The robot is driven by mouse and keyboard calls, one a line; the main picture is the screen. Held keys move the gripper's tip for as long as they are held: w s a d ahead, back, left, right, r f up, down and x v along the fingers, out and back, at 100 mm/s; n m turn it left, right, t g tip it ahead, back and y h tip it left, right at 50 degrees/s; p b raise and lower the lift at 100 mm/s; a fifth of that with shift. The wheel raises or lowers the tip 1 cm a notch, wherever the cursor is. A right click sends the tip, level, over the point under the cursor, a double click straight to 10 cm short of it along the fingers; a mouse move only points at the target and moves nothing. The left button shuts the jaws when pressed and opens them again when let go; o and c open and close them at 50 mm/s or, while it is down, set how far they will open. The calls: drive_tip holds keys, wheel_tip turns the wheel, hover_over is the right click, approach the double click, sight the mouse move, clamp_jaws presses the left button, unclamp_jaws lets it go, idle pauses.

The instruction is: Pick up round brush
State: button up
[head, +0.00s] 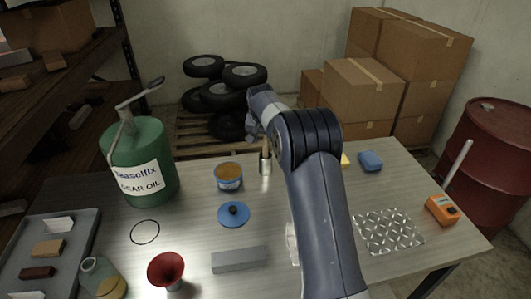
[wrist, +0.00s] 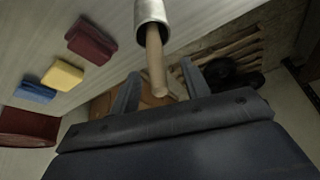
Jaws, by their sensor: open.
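The round brush shows as a pale wooden handle (head: 266,146) rising from a silver metal cylinder (head: 265,165) on the table, upright. In the wrist view the handle (wrist: 155,60) points toward my gripper, with the metal cylinder (wrist: 152,13) beyond it. I cannot tell whether the cylinder is the brush's own collar or a cup around it. My gripper (wrist: 158,82) is open, one finger on each side of the handle's end, and I see no clear contact. In the head view the gripper (head: 258,112) is above the handle, partly hidden by my arm.
A green oil can (head: 140,165) is farther left. A blue sponge (head: 370,161), a tread plate (head: 388,232) and an orange tool (head: 442,210) lie to the right.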

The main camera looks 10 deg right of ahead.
sight(266, 143)
drive_tip(key=shift+p+x, duration=0.35)
drive_tip(key=shift+x, duration=1.35)
drive_tip(key=shift+s+d, duration=0.1)
drive_tip(key=shift+s, duration=0.05)
clamp_jaws()
